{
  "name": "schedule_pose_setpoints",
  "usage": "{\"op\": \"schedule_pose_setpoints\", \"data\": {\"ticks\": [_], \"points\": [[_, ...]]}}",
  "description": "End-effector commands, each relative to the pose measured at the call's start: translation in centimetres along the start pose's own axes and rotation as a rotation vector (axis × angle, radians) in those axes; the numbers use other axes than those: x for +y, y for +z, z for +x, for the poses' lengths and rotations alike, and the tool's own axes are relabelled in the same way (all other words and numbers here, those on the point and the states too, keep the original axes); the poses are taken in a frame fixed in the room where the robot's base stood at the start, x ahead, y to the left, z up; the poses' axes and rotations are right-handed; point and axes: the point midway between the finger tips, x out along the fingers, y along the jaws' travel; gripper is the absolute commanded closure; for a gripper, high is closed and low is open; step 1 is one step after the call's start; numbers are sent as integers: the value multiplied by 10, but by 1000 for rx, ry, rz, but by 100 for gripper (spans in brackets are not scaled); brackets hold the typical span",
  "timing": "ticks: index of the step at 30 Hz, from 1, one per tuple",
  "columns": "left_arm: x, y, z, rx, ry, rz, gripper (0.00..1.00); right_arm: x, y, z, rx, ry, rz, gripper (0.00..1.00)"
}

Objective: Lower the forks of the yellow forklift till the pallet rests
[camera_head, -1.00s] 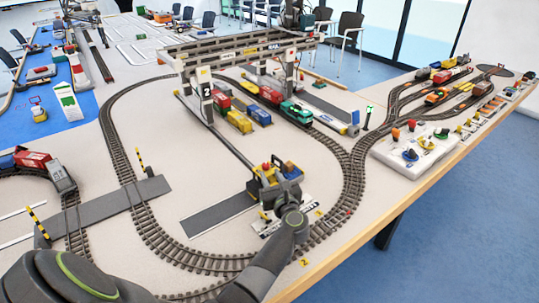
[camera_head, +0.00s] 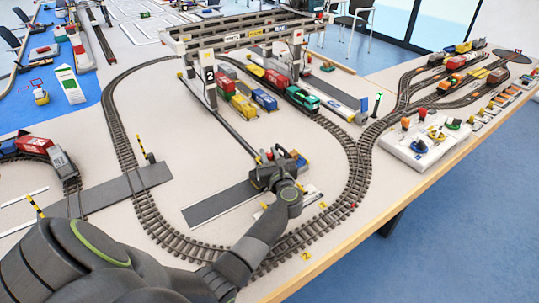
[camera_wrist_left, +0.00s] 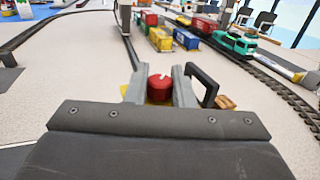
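My left gripper (camera_head: 272,160) reaches over the yellow forklift (camera_head: 258,160) and hides most of it in the head view. In the left wrist view the two grey fingers (camera_wrist_left: 160,84) stand on either side of a red round knob (camera_wrist_left: 160,88), with no clear gap between them and it. A bit of yellow (camera_wrist_left: 153,101) shows below the knob. A black angular loop (camera_wrist_left: 206,84) stands just right of the right finger. The forks and the pallet are hidden or too small to make out. My right gripper is out of view.
A curved rail track (camera_head: 358,165) runs close to the right of the forklift. A dark grey strip (camera_head: 215,204) lies to its left. A gantry crane (camera_head: 210,75) with several colored wagons stands behind. A white control panel (camera_head: 425,148) with levers is at the right.

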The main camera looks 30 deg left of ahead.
Motion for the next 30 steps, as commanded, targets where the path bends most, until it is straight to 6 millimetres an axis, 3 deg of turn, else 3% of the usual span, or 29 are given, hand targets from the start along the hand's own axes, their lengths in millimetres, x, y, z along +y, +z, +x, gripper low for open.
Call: {"op": "schedule_pose_setpoints", "data": {"ticks": [10,21,22,23,30], "points": [[-1,-2,0,-2,111,-2,100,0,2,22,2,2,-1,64],[0,0,0,1,133,0,100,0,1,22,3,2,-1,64],[0,0,0,1,133,0,74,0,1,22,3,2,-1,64],[0,0,0,1,132,0,71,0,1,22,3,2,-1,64],[0,0,0,1,132,0,70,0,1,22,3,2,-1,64]]}}
